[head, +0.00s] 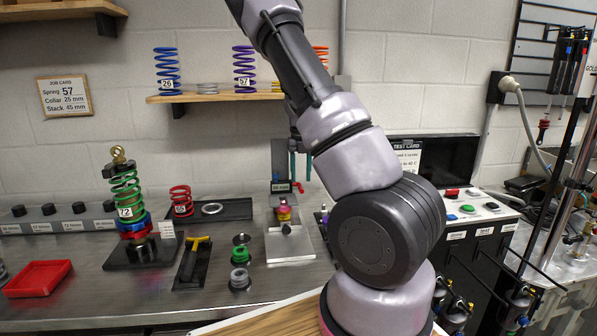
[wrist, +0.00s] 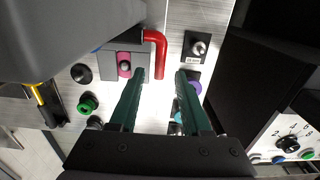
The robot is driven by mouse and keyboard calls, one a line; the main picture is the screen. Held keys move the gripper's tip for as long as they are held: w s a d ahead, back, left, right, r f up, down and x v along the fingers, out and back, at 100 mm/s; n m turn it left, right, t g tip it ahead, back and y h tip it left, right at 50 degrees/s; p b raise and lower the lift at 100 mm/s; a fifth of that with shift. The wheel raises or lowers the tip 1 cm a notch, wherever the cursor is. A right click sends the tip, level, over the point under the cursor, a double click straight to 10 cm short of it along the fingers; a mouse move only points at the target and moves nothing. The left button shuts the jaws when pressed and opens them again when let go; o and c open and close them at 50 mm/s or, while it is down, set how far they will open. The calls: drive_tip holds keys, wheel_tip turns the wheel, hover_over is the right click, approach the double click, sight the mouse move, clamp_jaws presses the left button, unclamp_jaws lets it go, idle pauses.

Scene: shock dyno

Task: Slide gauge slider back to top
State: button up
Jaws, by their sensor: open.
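The height gauge stands on the bench left of my arm, with a pale base plate (head: 290,247) and a grey upright. Its dark slider block (head: 283,187) is partway along the upright, with a red bent handle (head: 298,187) on its right side. My gripper (head: 301,178) is open and empty, teal fingers pointing down by the red handle. In the wrist view the red handle (wrist: 159,52) appears between the fingertips (wrist: 160,74), nearer the left one. Whether the fingers touch it is unclear.
A spring assembly (head: 127,205) on a black base, a yellow-handled tool (head: 192,255) and a red tray (head: 38,278) lie to the left. A shelf (head: 215,97) with springs hangs above. A control box (head: 470,207) stands at right.

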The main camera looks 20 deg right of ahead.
sight(301, 187)
drive_tip(key=shift+s+f, duration=0.1)
drive_tip(key=shift+f, duration=2.9)
drive_tip(key=c, duration=0.7)
clamp_jaws()
drive_tip(key=shift+s+f, duration=0.15)
drive_tip(key=shift+s, duration=0.05)
